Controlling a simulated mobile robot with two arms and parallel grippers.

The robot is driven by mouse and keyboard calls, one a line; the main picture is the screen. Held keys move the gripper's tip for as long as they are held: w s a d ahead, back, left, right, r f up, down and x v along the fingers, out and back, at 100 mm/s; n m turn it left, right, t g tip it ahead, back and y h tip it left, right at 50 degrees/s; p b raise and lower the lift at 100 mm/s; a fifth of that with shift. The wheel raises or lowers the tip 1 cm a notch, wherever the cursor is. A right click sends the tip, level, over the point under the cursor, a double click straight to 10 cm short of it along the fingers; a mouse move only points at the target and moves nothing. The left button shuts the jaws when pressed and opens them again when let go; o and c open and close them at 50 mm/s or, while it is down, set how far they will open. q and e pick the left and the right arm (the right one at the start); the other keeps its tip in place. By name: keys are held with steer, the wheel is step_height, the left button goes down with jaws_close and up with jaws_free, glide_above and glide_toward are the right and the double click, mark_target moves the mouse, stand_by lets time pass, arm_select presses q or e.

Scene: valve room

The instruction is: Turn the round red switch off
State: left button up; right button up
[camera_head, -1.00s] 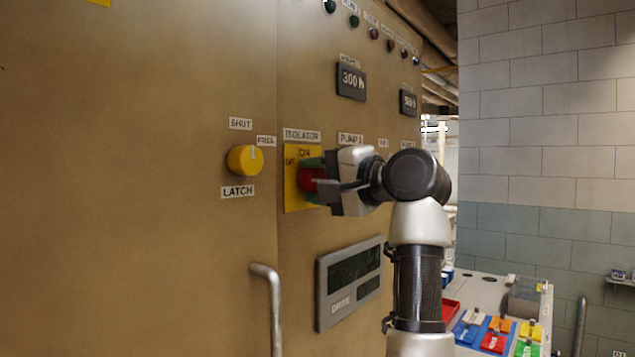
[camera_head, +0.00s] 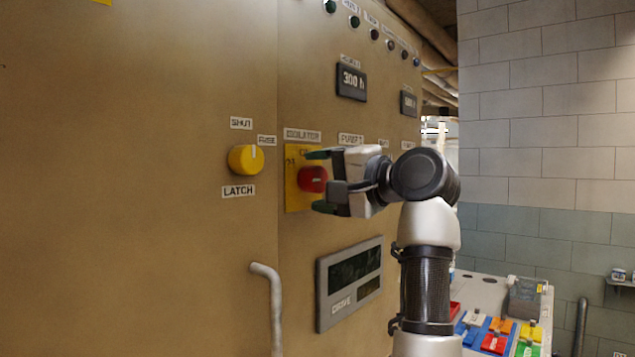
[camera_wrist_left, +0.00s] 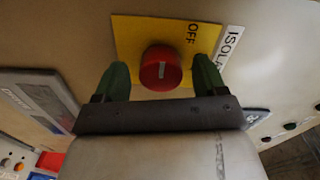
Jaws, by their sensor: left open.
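The round red switch (camera_head: 313,179) sits on a yellow plate (camera_head: 297,200) under the label ISOLATOR on the tan cabinet. My left gripper (camera_head: 320,180) is open, with one green-tipped finger above the switch and one below, apart from it. In the left wrist view, the red switch (camera_wrist_left: 161,68) shows between the two green fingertips (camera_wrist_left: 160,72), with clear gaps on both sides. The word OFF shows on the plate beyond it. A small pale mark is on the switch face; I cannot tell which way it points. My right gripper is in neither view.
A yellow LATCH knob (camera_head: 245,159) is left of the plate. A grey DRIVE panel (camera_head: 349,284) is below, and a bent handle (camera_head: 271,300) sticks out at lower left. A console with coloured switches (camera_head: 497,335) stands at lower right.

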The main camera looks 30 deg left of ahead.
arm_select(q)
steer(key=d+b, duration=0.1)
steer(key=d, duration=0.9)
steer(key=shift+s+r+b, duration=0.15)
steer(key=shift+s+b, duration=0.2)
steer(key=shift+s, duration=0.05)
